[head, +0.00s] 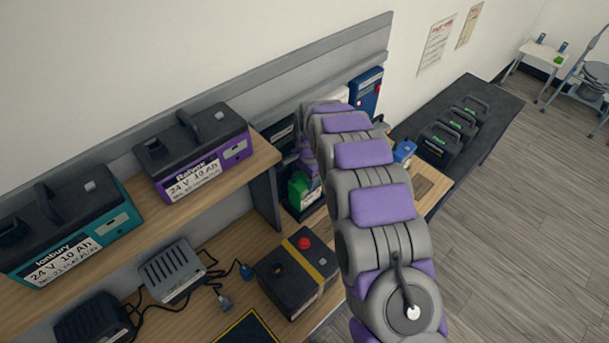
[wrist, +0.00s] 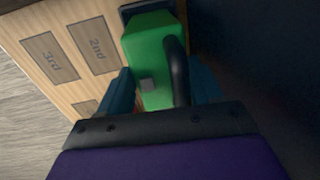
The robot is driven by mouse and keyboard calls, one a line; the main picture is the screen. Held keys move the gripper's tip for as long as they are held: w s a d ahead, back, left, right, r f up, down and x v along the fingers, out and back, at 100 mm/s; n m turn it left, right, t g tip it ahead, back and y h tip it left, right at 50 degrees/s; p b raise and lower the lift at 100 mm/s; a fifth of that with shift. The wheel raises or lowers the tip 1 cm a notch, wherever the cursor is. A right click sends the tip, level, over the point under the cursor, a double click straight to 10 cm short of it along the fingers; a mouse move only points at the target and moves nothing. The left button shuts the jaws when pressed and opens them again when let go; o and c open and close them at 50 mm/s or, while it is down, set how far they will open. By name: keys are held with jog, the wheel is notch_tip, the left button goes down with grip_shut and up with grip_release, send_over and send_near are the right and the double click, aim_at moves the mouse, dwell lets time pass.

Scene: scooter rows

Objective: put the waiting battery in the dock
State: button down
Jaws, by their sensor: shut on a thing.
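A green battery (wrist: 148,58) with a black handle (wrist: 179,72) and a small grey square sits between the teal fingers of my gripper (wrist: 165,84) in the wrist view. The gripper is shut on it. A dark frame or base (wrist: 140,9) shows at the battery's far end; I cannot tell whether they touch. In the head view a green part (head: 298,190) shows at a black upright unit left of my arm, which hides much of it and the gripper. I cannot tell whether this unit is the dock.
Purple (head: 196,150) and teal (head: 67,224) batteries stand on the shelf. A black box with a red button (head: 298,272), a grey charger (head: 172,270) and cables lie below. Outlines marked 2nd (wrist: 95,46) and 3rd (wrist: 50,60) are bare. Several dark units (head: 440,145) stand on the far bench.

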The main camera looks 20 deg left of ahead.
jog(key=shift+f, duration=0.55)
jog(key=shift+c, duration=0.5)
grip_release()
notch_tip(320, 180, up, 26)
jog(key=d+p, duration=0.2)
jog(key=p, duration=0.3)
jog(key=shift+s+d, duration=0.15)
jog(key=shift+s, duration=0.3)
dwell(0.5)
jog(key=s+d+r+p, duration=0.3)
jog(key=d+r, duration=0.4)
jog(key=r, duration=0.6)
jog(key=shift+d+p, duration=0.2)
jog(key=shift+p, duration=0.55)
